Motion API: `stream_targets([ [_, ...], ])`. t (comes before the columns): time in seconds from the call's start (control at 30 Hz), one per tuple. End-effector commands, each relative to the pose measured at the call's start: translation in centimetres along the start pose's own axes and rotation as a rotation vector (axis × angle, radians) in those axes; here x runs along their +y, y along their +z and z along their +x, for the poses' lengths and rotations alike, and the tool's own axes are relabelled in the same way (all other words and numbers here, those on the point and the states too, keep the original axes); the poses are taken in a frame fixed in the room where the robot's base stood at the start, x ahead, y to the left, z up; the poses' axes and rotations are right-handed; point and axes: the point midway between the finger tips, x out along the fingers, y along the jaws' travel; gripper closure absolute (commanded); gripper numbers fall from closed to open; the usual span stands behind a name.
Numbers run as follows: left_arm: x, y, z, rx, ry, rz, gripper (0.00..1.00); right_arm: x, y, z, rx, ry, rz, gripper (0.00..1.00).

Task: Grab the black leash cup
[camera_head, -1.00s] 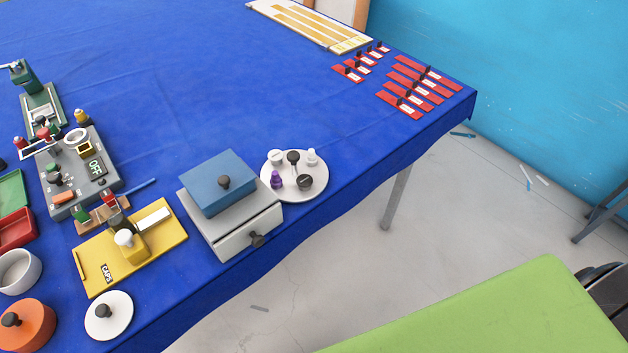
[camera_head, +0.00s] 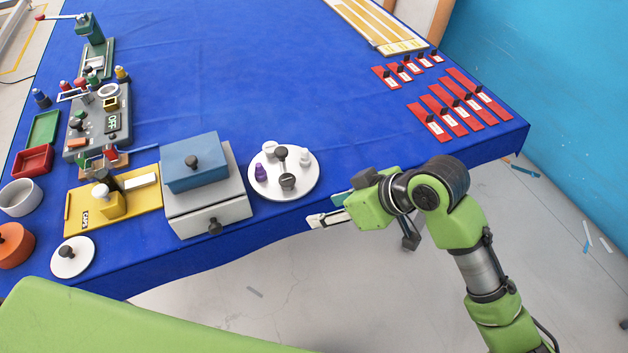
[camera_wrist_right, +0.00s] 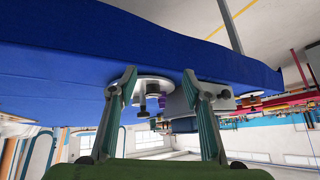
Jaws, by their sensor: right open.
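A white round tray (camera_head: 262,190) lies on the blue table near its front edge, right of the drawer box. A black cup (camera_head: 288,181) stands on the tray's front part. A black knobbed piece (camera_head: 281,153), a purple piece (camera_head: 261,172) and white pieces (camera_head: 304,158) stand around it. My right gripper (camera_head: 322,209) is open and empty at the table's front edge, right of the tray and apart from it. In the right wrist view the tray (camera_wrist_right: 153,84) appears upside down between the open fingers (camera_wrist_right: 158,75). My left gripper is not in view.
A grey drawer box (camera_head: 208,205) with a blue lidded box (camera_head: 192,163) stands left of the tray. A yellow board (camera_head: 140,198) lies further left. Red labelled strips (camera_head: 450,110) lie at the back right. The table middle is clear.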

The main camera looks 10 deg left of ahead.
Motion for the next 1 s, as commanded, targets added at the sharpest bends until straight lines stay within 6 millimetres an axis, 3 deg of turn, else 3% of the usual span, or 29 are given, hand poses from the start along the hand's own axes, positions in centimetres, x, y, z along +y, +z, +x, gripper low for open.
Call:
stream_targets([
  [0.4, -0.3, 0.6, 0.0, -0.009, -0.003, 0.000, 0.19, 0.5, -7.5, -3.1, -0.095, -0.077, -0.271, 0.55],
  [0.7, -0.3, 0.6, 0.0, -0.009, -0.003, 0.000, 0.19, 1.5, -10.1, -5.5, -0.166, -0.090, -0.348, 0.55],
  [0.83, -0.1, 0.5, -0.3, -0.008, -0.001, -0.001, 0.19, 1.4, -9.9, -4.6, -0.173, -0.095, -0.350, 0.55],
  [1.0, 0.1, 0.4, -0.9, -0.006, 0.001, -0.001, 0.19, 1.1, -9.4, -1.4, -0.172, -0.096, -0.348, 0.55],
])
